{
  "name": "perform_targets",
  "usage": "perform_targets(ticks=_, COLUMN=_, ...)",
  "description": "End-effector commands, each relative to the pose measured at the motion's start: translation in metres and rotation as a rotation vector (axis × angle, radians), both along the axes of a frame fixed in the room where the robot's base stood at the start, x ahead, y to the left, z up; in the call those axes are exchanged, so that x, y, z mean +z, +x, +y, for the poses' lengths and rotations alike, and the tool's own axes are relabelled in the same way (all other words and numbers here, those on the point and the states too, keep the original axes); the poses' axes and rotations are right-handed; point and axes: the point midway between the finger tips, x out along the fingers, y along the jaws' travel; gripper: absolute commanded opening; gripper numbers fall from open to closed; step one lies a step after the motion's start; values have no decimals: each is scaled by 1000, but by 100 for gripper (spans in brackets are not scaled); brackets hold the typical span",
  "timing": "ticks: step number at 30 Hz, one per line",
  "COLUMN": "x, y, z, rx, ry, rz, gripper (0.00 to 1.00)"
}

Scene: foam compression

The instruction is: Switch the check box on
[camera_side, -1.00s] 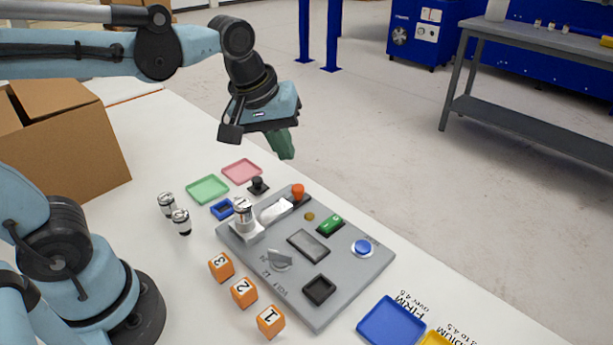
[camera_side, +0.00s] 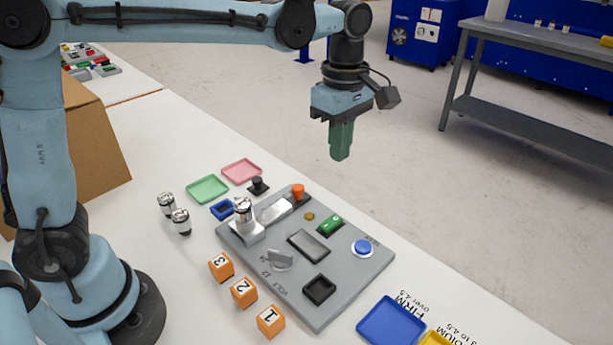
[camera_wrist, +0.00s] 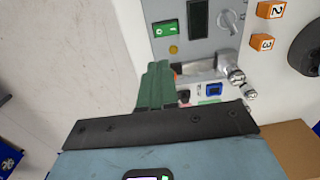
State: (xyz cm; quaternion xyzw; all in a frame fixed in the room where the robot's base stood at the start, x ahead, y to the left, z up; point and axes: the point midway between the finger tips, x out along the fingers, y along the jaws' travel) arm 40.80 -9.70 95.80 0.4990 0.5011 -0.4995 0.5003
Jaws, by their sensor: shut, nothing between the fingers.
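The check box is a flat grey panel (camera_side: 345,278) on the white table; part of it shows in the wrist view (camera_wrist: 215,45). Its small green switch (camera_side: 330,224) sits near the far edge, between a brass-coloured dot (camera_side: 309,216) and a round blue button (camera_side: 363,246). In the wrist view the green switch (camera_wrist: 165,28) lies at the top, ahead of the fingers. My gripper (camera_side: 340,157), with green fingers, is shut and empty. It points down, high above the panel's far side, touching nothing. Its fingertips (camera_wrist: 155,66) also show in the wrist view.
The panel bears a dark display (camera_side: 308,244), a grey knob (camera_side: 280,260), a black square recess (camera_side: 319,289) and a metal clamp with an orange tip (camera_side: 298,191). Numbered orange cubes (camera_side: 243,292) stand in front. Green (camera_side: 207,189), pink (camera_side: 241,171) and blue (camera_side: 391,321) trays lie around.

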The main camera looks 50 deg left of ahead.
Motion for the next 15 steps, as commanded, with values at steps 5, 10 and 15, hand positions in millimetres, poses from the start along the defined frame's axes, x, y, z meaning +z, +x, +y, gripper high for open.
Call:
perform_targets(ticks=5, x=-1, y=0, z=0, rx=-1, ry=0, rz=-1, gripper=0)
perform_targets(ticks=10, x=-11, y=0, z=0, rx=-2, ry=0, rz=-1, gripper=0)
perform_targets(ticks=15, x=-36, y=0, z=0, rx=-2, ry=0, rz=-2, gripper=0)
